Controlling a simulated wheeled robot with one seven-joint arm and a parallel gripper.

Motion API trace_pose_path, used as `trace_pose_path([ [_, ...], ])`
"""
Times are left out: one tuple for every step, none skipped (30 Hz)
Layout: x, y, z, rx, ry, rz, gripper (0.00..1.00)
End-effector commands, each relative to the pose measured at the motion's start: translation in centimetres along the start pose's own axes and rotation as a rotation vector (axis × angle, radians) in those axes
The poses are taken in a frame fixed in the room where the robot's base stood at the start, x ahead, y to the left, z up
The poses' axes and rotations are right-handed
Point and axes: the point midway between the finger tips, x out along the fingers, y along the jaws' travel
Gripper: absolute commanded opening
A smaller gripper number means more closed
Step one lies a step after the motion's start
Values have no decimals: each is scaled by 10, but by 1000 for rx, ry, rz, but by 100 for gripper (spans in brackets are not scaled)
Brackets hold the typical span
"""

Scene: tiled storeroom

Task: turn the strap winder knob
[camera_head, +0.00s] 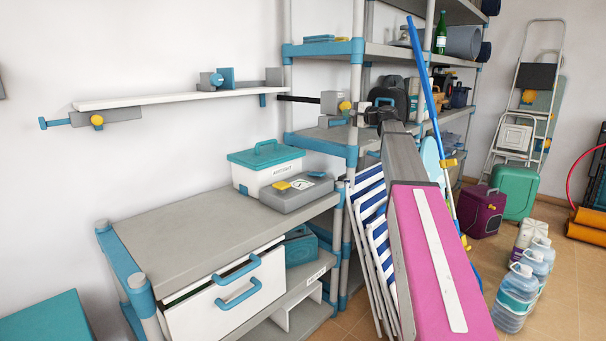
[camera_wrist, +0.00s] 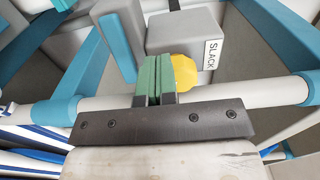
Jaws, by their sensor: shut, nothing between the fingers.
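The strap winder is a grey box (camera_head: 330,102) with a yellow knob (camera_head: 344,106), next to the shelf post in the head view. In the wrist view the grey box (camera_wrist: 183,30) bears a label reading SLACK, and the yellow knob (camera_wrist: 187,73) sits below it. My gripper (camera_head: 369,113) is just right of the knob in the head view. In the wrist view its green fingertips (camera_wrist: 160,76) are together and empty, hiding the knob's left side. I cannot tell whether they touch the knob.
A pale shelf post (camera_wrist: 270,92) with blue collars crosses behind my gripper. A black strap or bar (camera_head: 298,98) runs left from the box toward a white wall board (camera_head: 170,98). A grey bracket (camera_head: 115,117) with another yellow knob is at its left end. Folded striped chairs (camera_head: 368,215) stand below.

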Motion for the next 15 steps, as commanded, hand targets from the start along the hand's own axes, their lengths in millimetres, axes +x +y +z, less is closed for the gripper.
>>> trace_pose_path([
  [15,-8,-5,0,-5,-13,0],
  [15,-9,-5,0,-5,-13,0],
  [15,-10,-5,0,-4,-13,0],
  [16,-11,-5,0,-4,-14,0],
  [16,-12,-5,-1,-4,-14,0],
  [16,-14,-4,-1,-4,-14,0],
  [16,-15,-4,-2,-4,-14,0],
  [16,-15,-4,-2,-4,-14,0],
  [16,-16,-4,-2,-4,-14,0],
  [16,-17,-4,-3,-4,-14,0],
  [16,-18,-4,-3,-4,-14,0],
  [16,-19,-3,-3,-4,-14,0],
  [16,-20,-3,-3,-4,-15,0],
  [16,-21,-3,-3,-4,-15,0],
  [16,-22,-3,-4,-4,-15,0],
])
